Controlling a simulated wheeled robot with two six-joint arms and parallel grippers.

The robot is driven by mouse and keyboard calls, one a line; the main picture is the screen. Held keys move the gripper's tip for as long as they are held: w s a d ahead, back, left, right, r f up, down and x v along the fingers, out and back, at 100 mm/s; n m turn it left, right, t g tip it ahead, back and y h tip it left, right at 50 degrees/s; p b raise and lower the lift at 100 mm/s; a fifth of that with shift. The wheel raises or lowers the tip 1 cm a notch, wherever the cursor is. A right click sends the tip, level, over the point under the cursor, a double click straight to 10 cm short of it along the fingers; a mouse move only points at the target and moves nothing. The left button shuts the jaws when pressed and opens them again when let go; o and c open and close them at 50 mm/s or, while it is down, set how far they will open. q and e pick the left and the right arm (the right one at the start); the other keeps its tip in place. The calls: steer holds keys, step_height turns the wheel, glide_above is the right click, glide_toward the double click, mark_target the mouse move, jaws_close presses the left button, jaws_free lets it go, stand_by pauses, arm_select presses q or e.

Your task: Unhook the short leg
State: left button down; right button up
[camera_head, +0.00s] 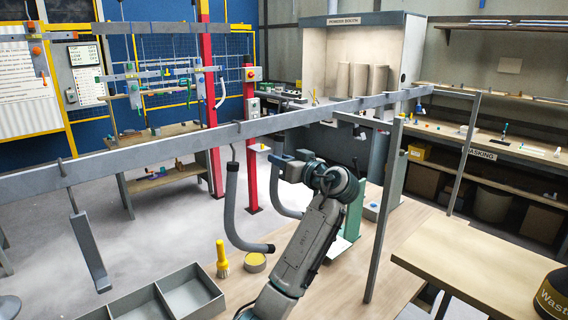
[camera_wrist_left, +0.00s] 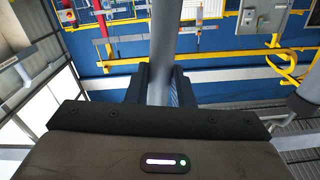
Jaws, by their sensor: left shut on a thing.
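In the head view, two grey bent tube legs hang at the overhead rail (camera_head: 190,150). The longer leg (camera_head: 231,205) hangs from a hook, its lower end curving right. The shorter leg (camera_head: 281,207) is just right of it, partly hidden behind my arm. My left gripper (camera_head: 283,163) is shut on the upper part of the shorter leg, just below the rail. In the left wrist view, the grey tube (camera_wrist_left: 163,50) stands between my fingers (camera_wrist_left: 161,84). I cannot tell whether its top is still on its hook. My right gripper is not in view.
A flat grey bar (camera_head: 87,250) hangs from the rail at left. A rail post (camera_head: 385,215) stands right of my arm.

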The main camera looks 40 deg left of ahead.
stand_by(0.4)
arm_select(q)
steer(key=shift+a+r, duration=0.1)
steer(key=shift+a, duration=0.35)
steer(key=a, duration=0.1)
steer(key=a+b, duration=0.1)
steer(key=a, duration=0.2)
steer(key=shift+w+a+r+b, duration=0.15)
steer(key=shift+w+r+b, duration=0.1)
steer(key=shift+r+b, duration=0.15)
